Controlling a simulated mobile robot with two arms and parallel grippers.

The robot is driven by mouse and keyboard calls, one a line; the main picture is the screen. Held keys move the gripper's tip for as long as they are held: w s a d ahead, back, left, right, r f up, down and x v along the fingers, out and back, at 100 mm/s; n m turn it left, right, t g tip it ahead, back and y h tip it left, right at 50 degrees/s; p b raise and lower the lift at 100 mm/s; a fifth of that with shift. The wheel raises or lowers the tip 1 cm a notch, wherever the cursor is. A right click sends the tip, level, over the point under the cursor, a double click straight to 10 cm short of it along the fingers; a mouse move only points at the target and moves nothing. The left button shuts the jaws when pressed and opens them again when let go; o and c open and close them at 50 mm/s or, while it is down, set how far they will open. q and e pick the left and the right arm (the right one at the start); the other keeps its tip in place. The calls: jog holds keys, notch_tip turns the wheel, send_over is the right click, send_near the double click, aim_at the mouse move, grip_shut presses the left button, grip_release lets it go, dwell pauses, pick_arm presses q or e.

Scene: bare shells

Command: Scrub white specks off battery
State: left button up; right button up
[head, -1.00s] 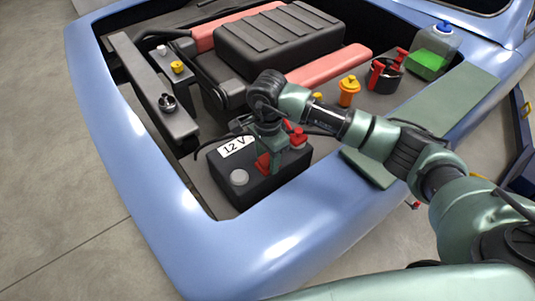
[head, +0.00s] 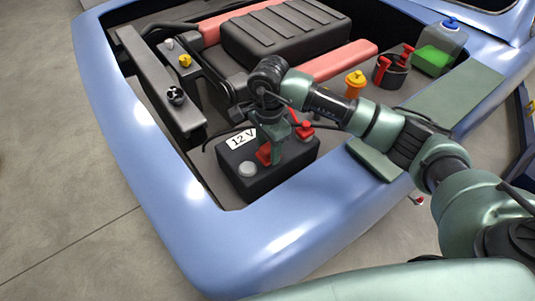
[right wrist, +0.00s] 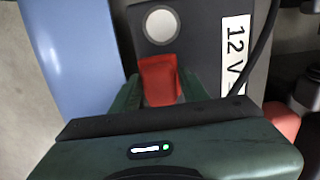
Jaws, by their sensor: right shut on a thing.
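The black battery (head: 290,176) with a white "12 V" label (head: 242,138) sits in the front corner of the engine bay. A pale round terminal (head: 247,169) shows on its top; in the right wrist view this is a whitish disc (right wrist: 161,25). Separate white specks cannot be made out. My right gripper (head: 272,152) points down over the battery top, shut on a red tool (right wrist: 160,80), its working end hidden. The tool is beside the pale terminal; whether it touches the battery is unclear. My left gripper is not in view.
A red clamp (head: 302,130) is at the battery's back right corner. The blue car body rim (head: 240,230) surrounds the bay. An orange-capped part (head: 354,84), a black cup with red-handled tools (head: 391,72) and a jug of green liquid (head: 436,52) stand behind my right arm.

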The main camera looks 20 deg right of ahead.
jog(key=shift+d+r+p, duration=0.25)
jog(key=shift+r+p, duration=0.05)
jog(key=shift+r, duration=0.45)
jog(key=shift+r+p, duration=0.3)
jog(key=shift+r, duration=0.5)
jog(key=shift+r+p, duration=0.45)
jog(key=shift+r, duration=0.7)
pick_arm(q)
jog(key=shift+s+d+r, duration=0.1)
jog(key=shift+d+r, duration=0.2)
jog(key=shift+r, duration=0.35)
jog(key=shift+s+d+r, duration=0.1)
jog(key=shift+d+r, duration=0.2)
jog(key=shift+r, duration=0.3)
pick_arm(e)
jog(key=shift+s, duration=0.1)
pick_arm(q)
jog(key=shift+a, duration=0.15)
pick_arm(e)
jog(key=shift+a, duration=0.1)
